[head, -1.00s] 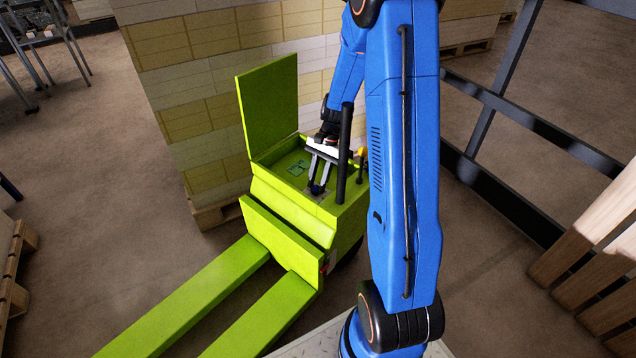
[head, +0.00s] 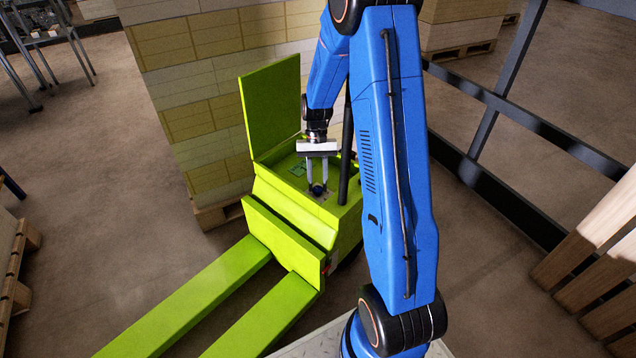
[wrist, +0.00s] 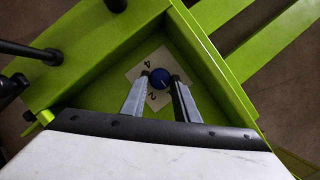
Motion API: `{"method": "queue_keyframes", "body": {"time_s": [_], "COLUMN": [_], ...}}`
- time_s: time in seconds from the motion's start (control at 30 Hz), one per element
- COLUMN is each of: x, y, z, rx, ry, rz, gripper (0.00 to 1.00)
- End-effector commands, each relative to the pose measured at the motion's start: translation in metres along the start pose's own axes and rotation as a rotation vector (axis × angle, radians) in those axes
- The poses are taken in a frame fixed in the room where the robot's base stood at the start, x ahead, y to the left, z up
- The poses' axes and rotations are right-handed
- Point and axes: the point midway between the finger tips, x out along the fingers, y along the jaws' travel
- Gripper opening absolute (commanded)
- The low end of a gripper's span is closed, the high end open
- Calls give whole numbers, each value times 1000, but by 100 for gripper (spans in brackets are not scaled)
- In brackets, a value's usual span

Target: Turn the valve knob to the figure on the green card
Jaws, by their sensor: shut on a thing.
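The round blue valve knob (wrist: 160,78) sits on a pale plate (wrist: 136,74) inside the open green box. The figures 4 and 2 show on the plate beside the knob; the rest of it is covered by the knob and my fingers. A short pale mark shows on the knob, too small to read its aim surely. My gripper (head: 317,189) reaches down into the box, shut on the knob, one finger on each side. A darker green card (head: 297,169) lies in the box, left of my gripper in the head view; its figure is too small to read.
The box belongs to a lime-green pallet truck with a raised lid (head: 270,108) and two forks (head: 205,295). A dark post (head: 345,140) stands close right of my gripper. Stacked reams (head: 200,120) rise behind, and a dark railing (head: 500,100) stands at right.

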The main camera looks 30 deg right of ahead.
Motion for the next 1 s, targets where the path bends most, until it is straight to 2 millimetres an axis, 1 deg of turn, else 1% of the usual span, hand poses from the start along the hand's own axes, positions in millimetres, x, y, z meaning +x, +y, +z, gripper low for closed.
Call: {"method": "queue_keyframes", "body": {"time_s": [0.53, 0.57, 0.6, 0.63, 0.9, 1.0], "x": [0, 0, 0, 0, 0, -5], "y": [0, 0, 0, 0, 0, 0], "z": [0, 0, 0, 0, 0, 0], "rx": [-23, -23, -23, -23, -22, -22], "ry": [1, 1, 1, 1, 1, 2], "rz": [9, 9, 9, 9, 9, 9], "gripper": [5, 35, 44, 47, 47, 47]}}
